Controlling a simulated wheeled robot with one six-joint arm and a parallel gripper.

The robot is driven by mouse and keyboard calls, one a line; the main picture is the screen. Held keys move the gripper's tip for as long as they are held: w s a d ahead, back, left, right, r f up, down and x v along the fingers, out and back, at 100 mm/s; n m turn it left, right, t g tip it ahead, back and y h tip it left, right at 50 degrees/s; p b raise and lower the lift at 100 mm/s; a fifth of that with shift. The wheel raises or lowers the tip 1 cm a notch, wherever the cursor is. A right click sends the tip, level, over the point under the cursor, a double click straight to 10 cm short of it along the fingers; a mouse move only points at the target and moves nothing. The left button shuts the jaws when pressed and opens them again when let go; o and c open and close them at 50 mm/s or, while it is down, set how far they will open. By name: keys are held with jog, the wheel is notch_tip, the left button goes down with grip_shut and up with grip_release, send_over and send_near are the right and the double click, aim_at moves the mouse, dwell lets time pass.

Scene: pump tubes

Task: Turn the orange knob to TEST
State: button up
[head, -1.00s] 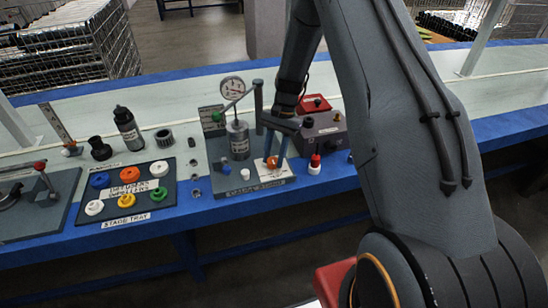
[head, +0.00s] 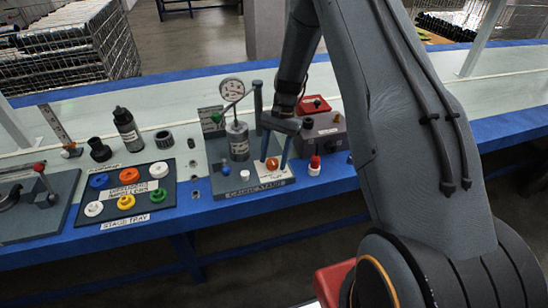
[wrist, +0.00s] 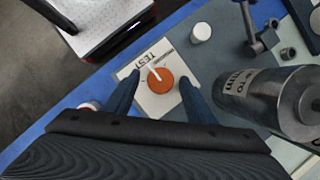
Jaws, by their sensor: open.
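The orange knob (wrist: 160,80) sits on a white label plate (wrist: 148,103) in the wrist view. Its white pointer mark aims to the upper left, close to the printed word TEST. In the head view the knob (head: 272,164) is at the front of the grey test stand base (head: 245,187). My gripper (wrist: 158,90) is open, with one blue finger on each side of the knob. Whether the fingers touch the knob cannot be told. In the head view my gripper (head: 274,160) points down over the knob.
A metal cylinder (wrist: 275,97) stands close to the right finger, with a gauge (head: 232,90) above it. A red-topped white bottle (head: 314,166) and a grey box (head: 322,134) stand to the right. The stage tray (head: 174,200) with coloured parts lies left.

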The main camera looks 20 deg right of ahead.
jog(key=b+v, duration=0.1)
jog(key=v, duration=0.6)
jog(key=shift+r, duration=0.3)
jog(key=shift+w+d, duration=0.1)
jog(key=shift+d, duration=0.05)
jog(key=s+a+r+n+t+h, duration=0.1)
jog(key=s+r+n, duration=0.2)
jog(key=s, duration=0.6)
jog(key=s+a+r+n+t+h, duration=0.1)
jog(key=s+r+n, duration=0.2)
jog(key=s, duration=0.6)
jog(key=s+a+r+n+t+h+p, duration=0.1)
jog(key=s+r+n, duration=0.2)
jog(key=s, duration=0.6)
notch_tip(320, 180, up, 2)
jog(key=shift+s+r, duration=0.1)
jog(key=shift+s, duration=0.2)
